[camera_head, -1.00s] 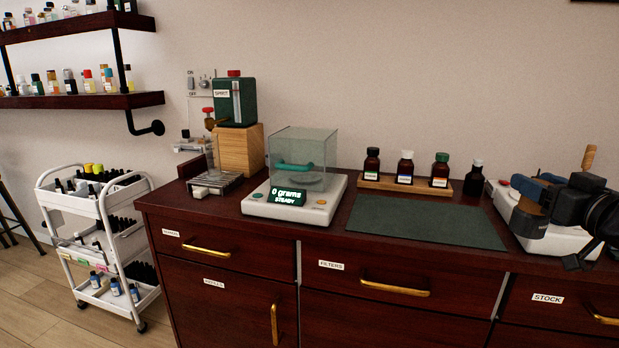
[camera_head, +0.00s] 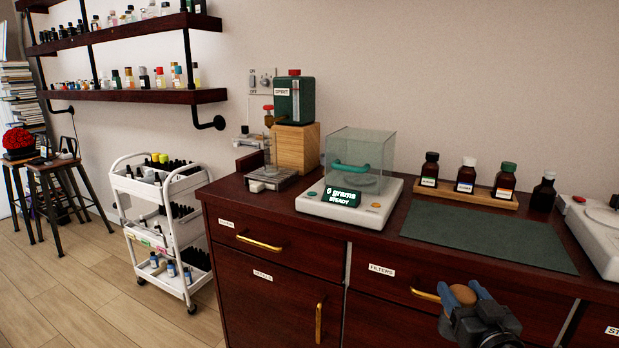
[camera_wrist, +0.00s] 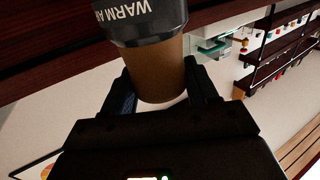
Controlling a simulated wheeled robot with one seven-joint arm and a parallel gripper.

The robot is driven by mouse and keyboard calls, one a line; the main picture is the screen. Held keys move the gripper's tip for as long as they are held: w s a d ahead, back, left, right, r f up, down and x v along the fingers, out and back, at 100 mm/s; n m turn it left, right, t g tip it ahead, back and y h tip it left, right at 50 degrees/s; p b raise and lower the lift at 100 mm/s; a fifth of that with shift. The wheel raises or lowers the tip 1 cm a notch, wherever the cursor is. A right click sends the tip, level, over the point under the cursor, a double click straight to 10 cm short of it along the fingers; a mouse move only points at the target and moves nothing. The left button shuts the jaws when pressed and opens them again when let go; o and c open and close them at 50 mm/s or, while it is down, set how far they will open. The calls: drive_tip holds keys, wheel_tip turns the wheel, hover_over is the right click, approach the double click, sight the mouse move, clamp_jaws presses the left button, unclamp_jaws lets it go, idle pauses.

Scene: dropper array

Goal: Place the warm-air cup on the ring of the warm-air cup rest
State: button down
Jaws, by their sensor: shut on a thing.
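My gripper (camera_head: 466,296) is low at the right in the head view, in front of the counter's drawers. It is shut on the warm-air cup, whose rounded brown end (camera_head: 462,293) shows between the fingers. In the wrist view the cup (camera_wrist: 155,65) has a brown handle between the two fingers and a dark grey part lettered "WARM A…", cut off by the top edge. I cannot make out the cup rest or its ring in these views.
The dark wood counter (camera_head: 420,262) carries a glass-covered scale (camera_head: 350,205), a green mat (camera_head: 490,238), a bottle rack (camera_head: 465,193), a green dispenser (camera_head: 294,100) and a white device (camera_head: 597,240). A white trolley (camera_head: 160,215) stands left, with floor free before it.

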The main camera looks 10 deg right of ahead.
drive_tip(key=s+a+f, duration=0.4)
drive_tip(key=f, duration=0.3)
drive_tip(key=s+a+f+y, duration=0.1)
drive_tip(key=s+a+f, duration=0.3)
drive_tip(key=f, duration=0.3)
drive_tip(key=s+a+f+n, duration=0.1)
drive_tip(key=s+a+f, duration=0.3)
drive_tip(key=a+f, duration=0.1)
drive_tip(key=shift+s+a+f+y, duration=0.3)
drive_tip(key=shift+s+f+y, duration=0.1)
drive_tip(key=shift+f, duration=0.5)
